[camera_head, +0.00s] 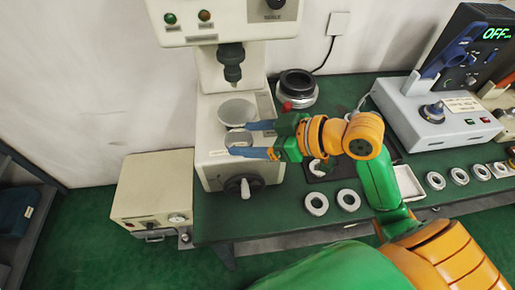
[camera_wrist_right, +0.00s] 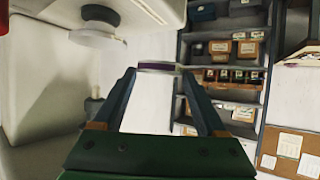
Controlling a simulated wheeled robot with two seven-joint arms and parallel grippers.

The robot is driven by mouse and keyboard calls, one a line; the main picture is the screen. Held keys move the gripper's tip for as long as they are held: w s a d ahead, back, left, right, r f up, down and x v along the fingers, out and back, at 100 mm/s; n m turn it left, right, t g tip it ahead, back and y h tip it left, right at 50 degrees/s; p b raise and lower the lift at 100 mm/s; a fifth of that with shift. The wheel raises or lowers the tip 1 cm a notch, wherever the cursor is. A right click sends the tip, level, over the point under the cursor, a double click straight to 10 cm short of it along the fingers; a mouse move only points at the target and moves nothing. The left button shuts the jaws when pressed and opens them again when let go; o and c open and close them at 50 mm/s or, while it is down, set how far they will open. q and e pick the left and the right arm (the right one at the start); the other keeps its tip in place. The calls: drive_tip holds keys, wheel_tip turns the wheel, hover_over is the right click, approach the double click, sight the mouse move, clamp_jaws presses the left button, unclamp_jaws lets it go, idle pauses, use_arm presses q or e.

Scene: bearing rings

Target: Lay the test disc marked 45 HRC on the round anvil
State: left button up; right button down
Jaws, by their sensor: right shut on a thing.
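My right gripper (camera_head: 240,138) reaches in from the right, in front of the tester, with blue fingers shut on a pale round disc (camera_head: 238,136). The disc's edge with a purple band shows between the fingertips in the right wrist view (camera_wrist_right: 157,66). Its marking cannot be read. The round anvil (camera_head: 236,108) is a grey plate below the indenter (camera_head: 231,66). The held disc is apart from the anvil, nearer to me. The anvil also shows at the upper left of the wrist view (camera_wrist_right: 93,38). My left gripper is not in view.
A handwheel (camera_head: 244,186) sticks out at the tester's front. Several ring-shaped pieces (camera_head: 316,203) lie on the green bench (camera_head: 272,215). A dark round pot (camera_head: 297,86) stands right of the tester, and a grey instrument (camera_head: 430,118) farther right.

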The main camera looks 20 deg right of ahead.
sight(245, 117)
drive_tip(key=shift+w+d, duration=0.3)
drive_tip(key=shift+w, duration=0.3)
drive_tip(key=w+d+b, duration=0.1)
drive_tip(key=w, duration=0.2)
drive_tip(key=w+f+b, duration=0.1)
drive_tip(key=w, duration=0.2)
drive_tip(key=w+d+f, duration=0.1)
drive_tip(key=w, duration=0.2)
drive_tip(key=shift+w+d+f+b, duration=0.1)
drive_tip(key=shift+d+b, duration=0.25)
drive_tip(key=shift+b, duration=0.05)
drive_tip(key=shift+w+d+f, duration=0.15)
drive_tip(key=shift+w+f, duration=0.05)
drive_tip(key=shift+w, duration=0.5)
drive_tip(key=shift+s+r+p, duration=0.1)
drive_tip(key=shift+p, duration=0.3)
drive_tip(key=shift+f+b, duration=0.35)
drive_tip(key=shift+f, duration=0.2)
